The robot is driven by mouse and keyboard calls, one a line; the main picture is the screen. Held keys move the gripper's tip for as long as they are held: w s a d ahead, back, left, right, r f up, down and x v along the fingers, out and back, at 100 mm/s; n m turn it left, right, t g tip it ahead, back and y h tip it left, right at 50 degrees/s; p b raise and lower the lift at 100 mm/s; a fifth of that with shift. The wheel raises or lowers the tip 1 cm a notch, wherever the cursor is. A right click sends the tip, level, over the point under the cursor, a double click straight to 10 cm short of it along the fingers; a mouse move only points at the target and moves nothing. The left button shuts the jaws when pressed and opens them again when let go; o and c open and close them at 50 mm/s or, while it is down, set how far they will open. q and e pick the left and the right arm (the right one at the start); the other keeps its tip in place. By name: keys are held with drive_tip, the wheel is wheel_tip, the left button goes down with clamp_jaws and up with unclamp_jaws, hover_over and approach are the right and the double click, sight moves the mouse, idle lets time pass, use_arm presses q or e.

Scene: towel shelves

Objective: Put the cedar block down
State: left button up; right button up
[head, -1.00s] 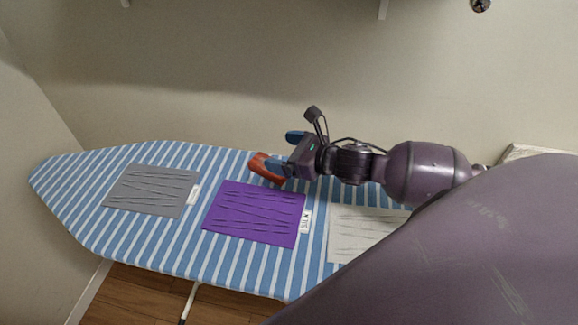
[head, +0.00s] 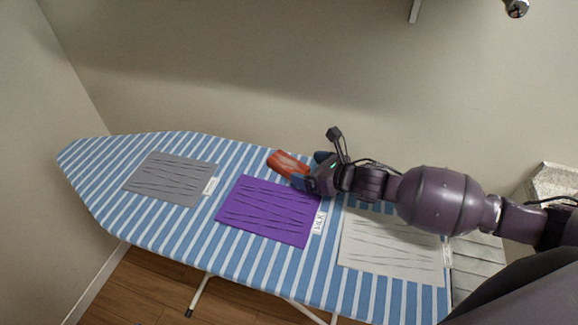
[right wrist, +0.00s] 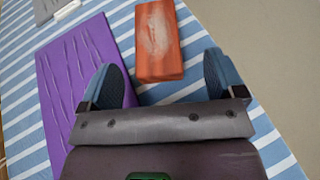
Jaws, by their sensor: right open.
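The cedar block (head: 289,165) is a reddish-orange wooden block. It lies on the blue-and-white striped ironing board (head: 92,190), near the far edge, just behind the purple cloth. It also shows in the right wrist view (right wrist: 158,40), just beyond the fingertips. My right gripper (head: 308,170) is open, with its blue fingers spread apart. In the right wrist view the fingers (right wrist: 168,80) are on either side of the block's near end, with nothing between them. My left gripper is not in view.
A purple cloth (head: 268,210) lies mid-board with a white label (head: 319,222). A grey cloth (head: 172,178) lies to the left and an off-white cloth (head: 390,248) to the right, below my arm. The wall stands behind the board's far edge.

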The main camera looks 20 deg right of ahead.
sight(288, 163)
drive_tip(key=shift+a+x, duration=0.25)
drive_tip(key=shift+x, duration=2.5)
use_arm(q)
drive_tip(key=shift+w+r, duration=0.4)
use_arm(e)
drive_tip(key=shift+s+r, duration=0.1)
drive_tip(key=shift+r, duration=0.15)
